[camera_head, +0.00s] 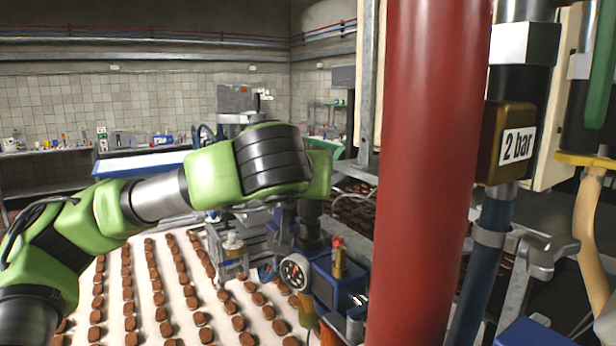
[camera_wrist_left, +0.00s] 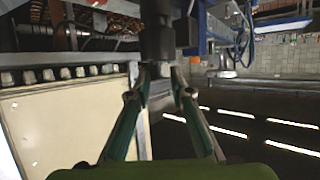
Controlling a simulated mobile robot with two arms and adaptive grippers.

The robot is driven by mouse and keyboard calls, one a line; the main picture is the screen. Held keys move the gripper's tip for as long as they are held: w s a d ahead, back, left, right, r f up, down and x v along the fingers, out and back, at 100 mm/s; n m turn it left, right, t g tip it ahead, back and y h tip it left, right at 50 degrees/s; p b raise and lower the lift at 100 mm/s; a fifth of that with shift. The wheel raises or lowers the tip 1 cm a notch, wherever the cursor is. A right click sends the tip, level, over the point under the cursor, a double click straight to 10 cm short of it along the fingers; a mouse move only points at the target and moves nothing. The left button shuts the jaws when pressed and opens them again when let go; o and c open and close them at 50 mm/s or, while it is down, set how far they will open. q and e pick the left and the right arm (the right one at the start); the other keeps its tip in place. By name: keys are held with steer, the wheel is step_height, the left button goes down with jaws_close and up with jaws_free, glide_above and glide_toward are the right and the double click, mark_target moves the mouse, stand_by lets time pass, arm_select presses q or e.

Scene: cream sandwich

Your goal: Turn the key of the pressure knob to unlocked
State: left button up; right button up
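My left arm (camera_head: 160,196) comes in from the left in the head view and its wrist hides the left gripper there. In the left wrist view the left gripper (camera_wrist_left: 160,76) has two green fingers with a gap between their tips. A dark upright cylinder (camera_wrist_left: 157,35) is right at the tips; I cannot tell if they grip it. In the head view a round white gauge (camera_head: 296,271) sits beside a blue box (camera_head: 335,288) with a brass, red-topped fitting (camera_head: 338,260). I cannot make out which part is the pressure knob or its key. My right gripper is not in view.
A thick red column (camera_head: 425,170) stands close in front, right of the blue box. Pipes with a "2 bar" sign (camera_head: 517,146) are at the right. A white conveyor (camera_head: 140,265) with rows of brown biscuits runs below my left arm.

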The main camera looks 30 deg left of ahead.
arm_select(q)
steer(key=shift+w+f, duration=0.15)
steer(key=shift+w, duration=0.1)
steer(key=c, duration=0.5)
jaws_close()
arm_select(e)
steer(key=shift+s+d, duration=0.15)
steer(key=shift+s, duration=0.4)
